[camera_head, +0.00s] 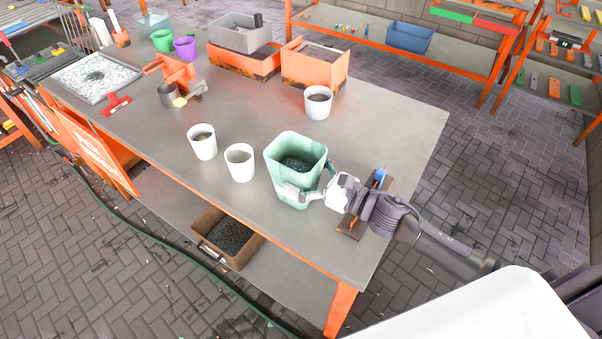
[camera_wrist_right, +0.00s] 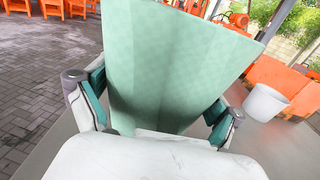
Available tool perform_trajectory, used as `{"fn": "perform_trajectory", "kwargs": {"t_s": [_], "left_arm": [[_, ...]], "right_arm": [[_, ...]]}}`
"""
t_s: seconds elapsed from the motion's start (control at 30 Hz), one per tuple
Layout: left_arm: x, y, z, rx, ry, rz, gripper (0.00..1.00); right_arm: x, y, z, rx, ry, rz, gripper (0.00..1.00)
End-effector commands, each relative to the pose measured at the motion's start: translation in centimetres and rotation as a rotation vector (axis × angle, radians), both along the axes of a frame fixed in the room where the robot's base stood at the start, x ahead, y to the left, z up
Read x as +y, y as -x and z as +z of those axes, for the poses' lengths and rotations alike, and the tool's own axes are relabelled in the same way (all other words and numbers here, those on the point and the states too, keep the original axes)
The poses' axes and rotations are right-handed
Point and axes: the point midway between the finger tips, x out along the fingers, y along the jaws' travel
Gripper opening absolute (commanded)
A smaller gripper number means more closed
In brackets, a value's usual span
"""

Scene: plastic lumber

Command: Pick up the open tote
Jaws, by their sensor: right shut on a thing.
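The open tote (camera_head: 290,150) is a pale green, open-topped container with dark material inside. It is at the near right part of the grey workbench (camera_head: 400,140) in the head view. My right gripper (camera_head: 307,196) is at the tote's near side, its fingers closed on the tote. In the right wrist view the tote's green wall (camera_wrist_right: 170,70) fills the middle, with one finger of the right gripper (camera_wrist_right: 155,115) on each side. Whether the tote's base touches the bench is hard to tell. My left gripper is not in view.
Two white buckets (camera_head: 202,141) (camera_head: 240,162) stand left of the tote, and another white bucket (camera_head: 318,102) behind it. A brown board with a blue-and-orange tool (camera_head: 378,180) lies near my right wrist. A brown bin (camera_head: 228,237) is under the bench edge.

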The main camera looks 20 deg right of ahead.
Motion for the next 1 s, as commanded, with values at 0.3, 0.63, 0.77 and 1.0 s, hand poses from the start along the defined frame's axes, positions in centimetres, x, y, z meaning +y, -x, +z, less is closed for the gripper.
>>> {"fn": "perform_trajectory", "kwargs": {"t_s": [0.3, 0.63, 0.77, 1.0], "left_arm": [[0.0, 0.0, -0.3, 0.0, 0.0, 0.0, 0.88], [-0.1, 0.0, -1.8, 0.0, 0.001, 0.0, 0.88], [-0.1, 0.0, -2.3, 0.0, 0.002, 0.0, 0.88], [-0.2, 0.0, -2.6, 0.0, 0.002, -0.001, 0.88]], "right_arm": [[0.0, 0.0, 3.4, -0.009, 0.003, 0.005, 0.33], [-2.7, 4.6, 6.7, -0.001, 0.003, 0.004, 0.33], [-3.9, 6.4, 8.0, 0.0, 0.003, 0.004, 0.33], [-5.5, 8.7, 9.9, 0.0, -0.001, 0.0, 0.33]]}}
